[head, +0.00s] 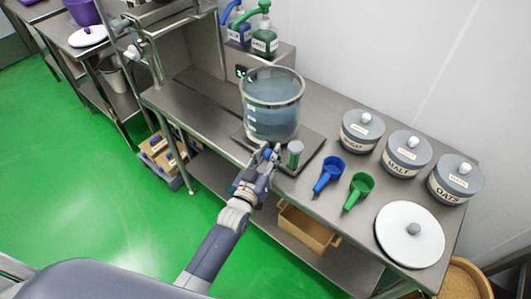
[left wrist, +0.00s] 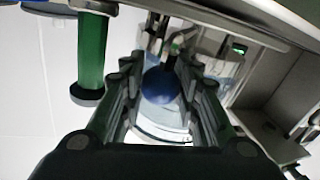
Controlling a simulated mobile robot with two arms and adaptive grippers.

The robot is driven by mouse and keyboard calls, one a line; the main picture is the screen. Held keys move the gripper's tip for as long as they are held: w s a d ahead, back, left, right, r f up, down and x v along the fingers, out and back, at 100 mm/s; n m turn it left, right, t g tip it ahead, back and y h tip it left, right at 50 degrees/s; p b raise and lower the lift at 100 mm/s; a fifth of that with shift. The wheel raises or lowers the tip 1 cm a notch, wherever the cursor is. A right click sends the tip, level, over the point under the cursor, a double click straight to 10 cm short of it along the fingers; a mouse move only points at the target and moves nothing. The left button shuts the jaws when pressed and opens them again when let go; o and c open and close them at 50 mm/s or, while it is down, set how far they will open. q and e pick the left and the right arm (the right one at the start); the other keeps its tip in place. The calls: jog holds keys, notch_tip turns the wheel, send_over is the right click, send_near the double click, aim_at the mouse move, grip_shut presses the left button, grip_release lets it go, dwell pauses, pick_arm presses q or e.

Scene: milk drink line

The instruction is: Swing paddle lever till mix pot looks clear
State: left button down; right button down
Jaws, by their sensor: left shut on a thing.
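The mix pot (head: 271,118) is a clear round vessel on a metal base plate on the bench. What it holds looks bluish grey and see-through, with no separate lumps that I can make out. My left gripper (head: 266,153) is at the front of the pot, low down. In the left wrist view a blue round knob (left wrist: 160,85) lies between the fingers, and the gripper is shut on it; I take it as the paddle lever's knob. The rest of the lever is mostly hidden by the gripper. My right gripper is not in view.
A short grey-green cylinder (head: 295,153) stands just right of the gripper. A blue scoop (head: 329,172) and a green scoop (head: 359,188) lie to the right. Lidded jars, one marked MALT (head: 406,154), stand behind. A white round lid (head: 408,236) is at the right end.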

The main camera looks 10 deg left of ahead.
pick_arm(q)
jog(key=shift+s+d+f, duration=0.15)
jog(key=shift+d+f, duration=0.1)
jog(key=shift+f, duration=0.1)
jog(key=c, duration=1.4)
grip_release()
jog(key=shift+c, duration=0.2)
jog(key=shift+o, duration=1.2)
jog(key=shift+r, duration=0.25)
jog(key=shift+a, duration=0.1)
jog(key=shift+s, duration=0.25)
jog(key=s+a, duration=0.1)
jog(key=s, duration=1)
jog(key=shift+s+a, duration=0.2)
jog(key=shift+a, duration=0.2)
